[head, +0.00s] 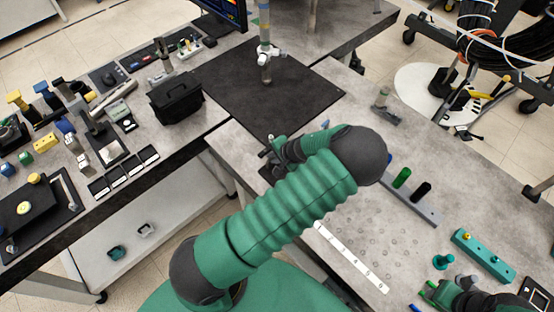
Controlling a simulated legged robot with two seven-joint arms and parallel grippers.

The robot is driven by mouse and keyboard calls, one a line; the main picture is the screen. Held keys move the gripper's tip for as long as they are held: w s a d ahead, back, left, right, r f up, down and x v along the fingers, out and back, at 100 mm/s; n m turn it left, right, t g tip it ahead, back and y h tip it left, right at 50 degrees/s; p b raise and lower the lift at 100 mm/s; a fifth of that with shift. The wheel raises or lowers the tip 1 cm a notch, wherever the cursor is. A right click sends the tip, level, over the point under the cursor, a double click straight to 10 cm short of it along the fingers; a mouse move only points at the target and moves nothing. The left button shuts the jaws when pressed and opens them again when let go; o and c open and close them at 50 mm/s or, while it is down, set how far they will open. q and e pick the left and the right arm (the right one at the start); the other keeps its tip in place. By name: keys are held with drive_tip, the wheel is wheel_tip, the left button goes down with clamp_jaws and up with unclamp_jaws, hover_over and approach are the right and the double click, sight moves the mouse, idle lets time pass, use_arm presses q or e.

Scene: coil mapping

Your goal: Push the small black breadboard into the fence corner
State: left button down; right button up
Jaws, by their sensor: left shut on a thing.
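My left gripper (272,148) is at the near end of the big black plate, partly hidden behind my own green arm. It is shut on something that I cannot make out. A small dark flat patch (267,174) shows just below it, by the near table's left edge. This may be the small black breadboard, but most of it is hidden and I cannot tell whether the gripper touches it. I cannot make out the fence corner. My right gripper (432,294) is low at the right, partly cut off by the frame, and its jaws are unclear.
The big black plate (228,72) bears an upright post (264,50). A black box (176,97) stands left of it. A white strip (350,257), a grey rack (412,203) and a teal block (484,256) lie on the near table. Tools crowd the left table.

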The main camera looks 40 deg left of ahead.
use_arm(q)
drive_tip(key=shift+w+a, duration=0.2)
drive_tip(key=shift+a, duration=1.55)
drive_tip(key=shift+w+r, duration=0.15)
drive_tip(key=shift+r, duration=0.05)
drive_tip(key=c, duration=1.4)
unclamp_jaws()
drive_tip(key=shift+a+f, duration=0.15)
drive_tip(key=shift+c, duration=0.2)
